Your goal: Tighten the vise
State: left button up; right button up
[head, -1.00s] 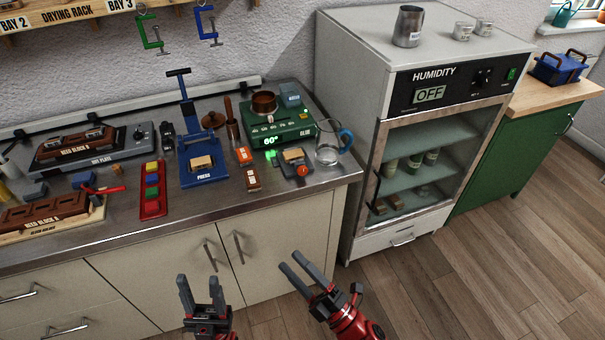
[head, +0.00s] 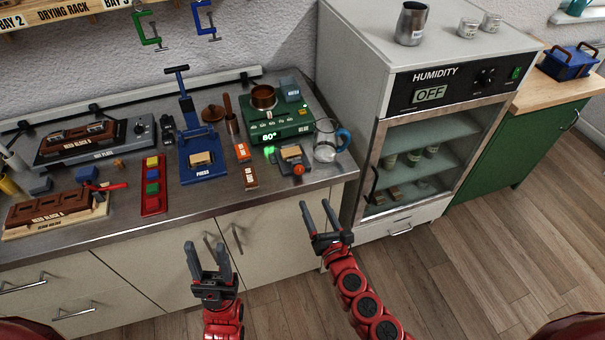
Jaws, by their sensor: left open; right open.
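The small grey vise (head: 283,161) sits near the front right of the steel counter, with a round orange-red knob (head: 298,169) facing the front. A pale wooden piece (head: 291,152) lies at its jaws; I cannot tell how tightly it is held. My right gripper (head: 315,210) is open and empty, in front of the counter's edge and below the vise in the picture. My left gripper (head: 206,252) is open and empty, further left in front of the cabinet doors. Neither gripper touches the vise.
A glass jug (head: 325,142) with a blue handle stands just right of the vise, and a green device (head: 281,126) stands behind it. Orange and brown small boxes (head: 250,177) lie to its left, then a blue press (head: 203,160). The humidity cabinet (head: 430,130) stands right of the counter.

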aim_at(300, 172)
jog(key=x, duration=1.1)
jog(key=shift+w+f, duration=0.1)
jog(key=shift+w, duration=0.1)
grip_shut()
